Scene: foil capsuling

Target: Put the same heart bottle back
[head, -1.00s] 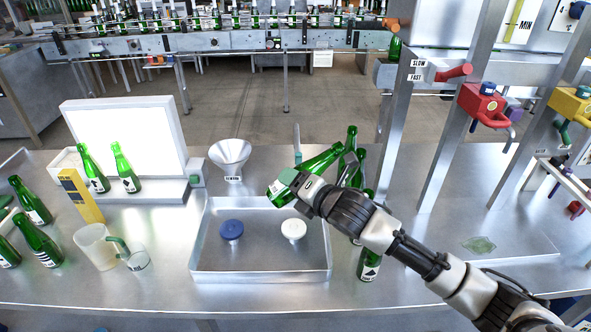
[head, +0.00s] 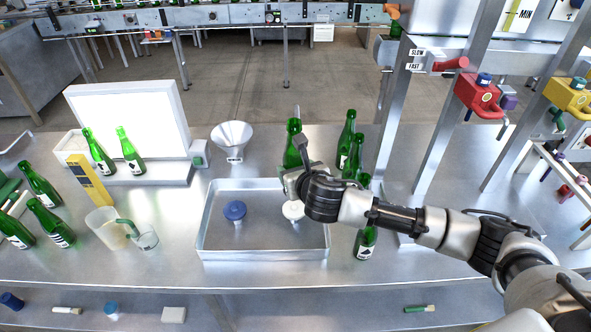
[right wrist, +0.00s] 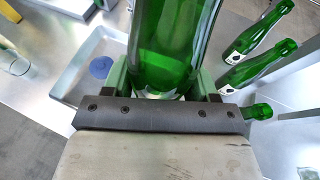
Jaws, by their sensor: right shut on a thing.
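My right gripper (head: 293,178) is shut on a green bottle (head: 292,148), holding it about upright at the tray's back right. In the right wrist view the bottle (right wrist: 168,45) stands between the fingers (right wrist: 165,82); its label is mostly hidden, so I cannot tell its symbol. Several green bottles stand right of the tray: one at the back (head: 347,140), one in the middle (head: 352,167) and a front one (head: 364,243) partly behind my arm. Two bottles (head: 99,154) (head: 131,152) stand before the white lit panel (head: 130,117). My left gripper is out of view.
More bottles (head: 40,186), a yellow box (head: 90,180), a jug (head: 106,226) and a glass (head: 145,237) are at left.

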